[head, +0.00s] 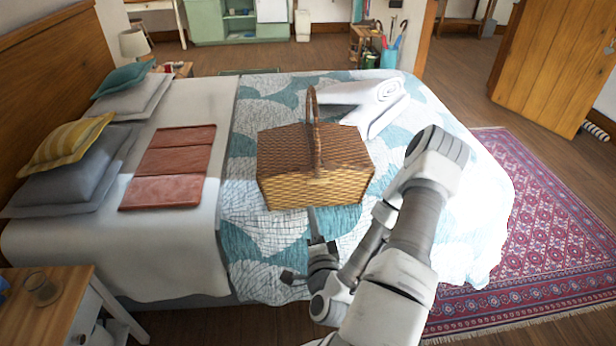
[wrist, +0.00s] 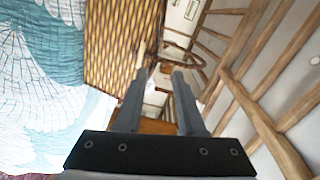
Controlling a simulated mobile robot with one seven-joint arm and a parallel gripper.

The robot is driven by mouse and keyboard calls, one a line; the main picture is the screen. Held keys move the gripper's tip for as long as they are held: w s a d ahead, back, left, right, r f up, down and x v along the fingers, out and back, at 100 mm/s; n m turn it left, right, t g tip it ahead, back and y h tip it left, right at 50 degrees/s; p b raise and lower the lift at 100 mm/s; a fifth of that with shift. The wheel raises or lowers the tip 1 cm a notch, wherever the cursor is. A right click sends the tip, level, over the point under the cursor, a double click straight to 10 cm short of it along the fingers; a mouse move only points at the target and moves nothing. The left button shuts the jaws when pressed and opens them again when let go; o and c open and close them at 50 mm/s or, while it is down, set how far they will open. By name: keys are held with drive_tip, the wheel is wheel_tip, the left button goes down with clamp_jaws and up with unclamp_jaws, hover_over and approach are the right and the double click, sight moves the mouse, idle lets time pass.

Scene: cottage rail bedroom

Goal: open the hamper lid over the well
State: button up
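The wicker hamper (head: 290,187) stands upright on the bed, with its brown woven lid (head: 280,148) down and its handle (head: 311,110) arched over the top. My gripper (head: 312,210) is low at the hamper's near side, its tip close to the lower edge of the front wall; I cannot tell if it touches. In the wrist view the two grey fingers of my gripper (wrist: 159,76) are apart, with nothing clearly held between them. The hamper's woven wall (wrist: 112,40) is beside the left finger there, and a small pale tan piece shows near that fingertip. The hamper's inside is hidden.
The bed's patterned quilt (head: 262,235) is clear around the hamper's left and front. Folded white towels (head: 360,95) lie behind it to the right. A folded reddish throw (head: 168,160) lies to the left.

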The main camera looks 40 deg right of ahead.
drive_tip(key=b, duration=1.4)
approach(307, 172)
drive_tip(key=x, duration=0.8)
drive_tip(key=shift+w+d+p, duration=0.1)
drive_tip(key=shift+w+p, duration=0.15)
drive_tip(key=shift+p, duration=0.1)
drive_tip(key=shift+c, duration=0.3)
clamp_jaws()
